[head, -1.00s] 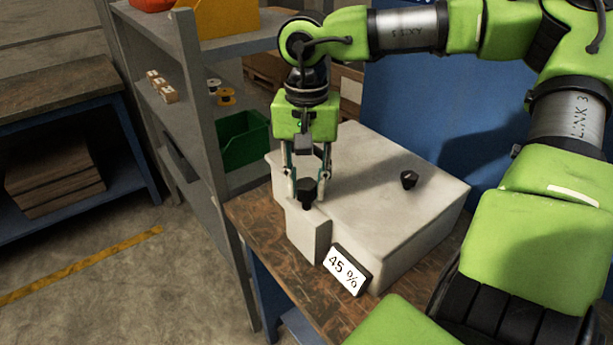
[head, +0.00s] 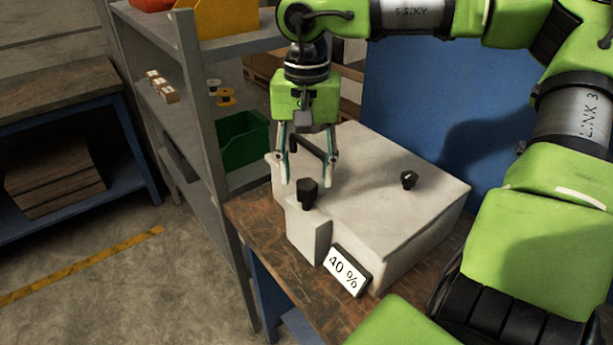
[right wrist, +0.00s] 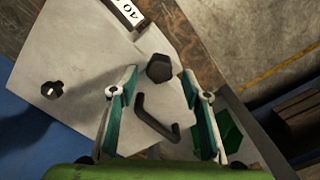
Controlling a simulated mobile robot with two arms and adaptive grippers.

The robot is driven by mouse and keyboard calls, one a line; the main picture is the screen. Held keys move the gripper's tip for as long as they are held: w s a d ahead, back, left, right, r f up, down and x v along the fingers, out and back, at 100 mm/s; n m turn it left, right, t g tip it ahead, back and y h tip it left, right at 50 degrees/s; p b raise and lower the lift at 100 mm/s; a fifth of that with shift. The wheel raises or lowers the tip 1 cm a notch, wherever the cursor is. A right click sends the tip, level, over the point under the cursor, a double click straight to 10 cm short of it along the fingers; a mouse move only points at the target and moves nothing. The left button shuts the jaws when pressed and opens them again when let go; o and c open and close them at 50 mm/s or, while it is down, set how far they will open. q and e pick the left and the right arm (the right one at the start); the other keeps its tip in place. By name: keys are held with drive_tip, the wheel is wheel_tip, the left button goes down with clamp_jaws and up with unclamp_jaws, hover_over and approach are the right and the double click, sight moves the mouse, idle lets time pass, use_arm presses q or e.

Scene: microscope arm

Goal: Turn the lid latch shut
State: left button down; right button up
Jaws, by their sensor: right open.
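A pale box (head: 400,205) with a flat lid stands on a brown bench. A black faceted knob (head: 307,194) sits on a block at its front left corner; it also shows in the right wrist view (right wrist: 159,68). I take this knob for the latch, but the frames do not name it. A display (head: 343,270) on the front reads "40 %". My right gripper (head: 307,180) is open and empty, its fingers pointing down just above and behind the knob, apart from it. My left gripper is not in view.
A small black dial (head: 408,180) sits on the lid. A bent black handle (right wrist: 155,118) lies between and below my fingers. A grey shelf with a green bin (head: 243,139) stands close on the left; a blue panel (head: 415,110) is behind.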

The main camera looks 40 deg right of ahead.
sight(306, 183)
wheel_tip(306, 183, up, 9)
idle(0.8)
